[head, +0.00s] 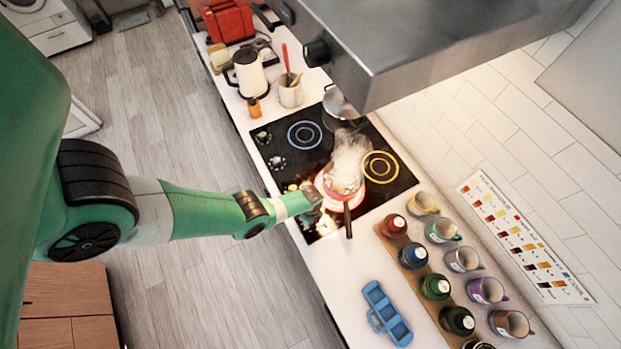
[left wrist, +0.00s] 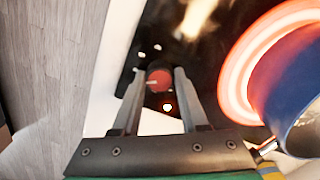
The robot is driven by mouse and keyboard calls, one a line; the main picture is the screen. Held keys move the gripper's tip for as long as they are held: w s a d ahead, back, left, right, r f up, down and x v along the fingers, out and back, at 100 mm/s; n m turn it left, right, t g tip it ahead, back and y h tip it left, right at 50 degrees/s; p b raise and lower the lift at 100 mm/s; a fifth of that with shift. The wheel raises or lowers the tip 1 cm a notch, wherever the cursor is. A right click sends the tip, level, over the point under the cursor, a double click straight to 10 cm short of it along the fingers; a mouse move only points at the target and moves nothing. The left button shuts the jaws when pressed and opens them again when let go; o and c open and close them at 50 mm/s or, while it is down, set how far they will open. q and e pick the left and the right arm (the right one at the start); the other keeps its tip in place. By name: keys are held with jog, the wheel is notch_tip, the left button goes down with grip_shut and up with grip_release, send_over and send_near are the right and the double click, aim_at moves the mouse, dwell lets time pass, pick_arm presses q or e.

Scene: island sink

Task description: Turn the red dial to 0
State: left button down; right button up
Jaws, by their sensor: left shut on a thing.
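The red dial (left wrist: 158,80) sits near the front edge of the black cooktop (head: 335,165). In the left wrist view it lies between the two fingertips of my left gripper (left wrist: 159,76), which is shut on it. A pale mark shows on the dial's face, but I cannot read its setting. In the head view my left gripper (head: 310,192) reaches the cooktop's front edge from the left and hides the dial. My right gripper is not in view.
A steaming pan (head: 345,180) stands on a glowing red ring (left wrist: 240,70), close to my left gripper. A white kettle (head: 250,73) and a utensil pot (head: 290,92) stand beyond the cooktop. Mugs, jars and a blue tray (head: 386,313) occupy the near counter. A hood (head: 420,45) overhangs.

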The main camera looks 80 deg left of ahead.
pick_arm(q)
jog(key=n, duration=0.4)
jog(key=shift+n, duration=0.3)
jog(key=n, duration=0.4)
jog(key=shift+n, duration=0.3)
jog(key=n, duration=0.4)
jog(key=shift+n, duration=0.3)
jog(key=n, duration=1)
jog(key=shift+n, duration=0.4)
jog(key=n, duration=0.5)
jog(key=shift+n, duration=0.3)
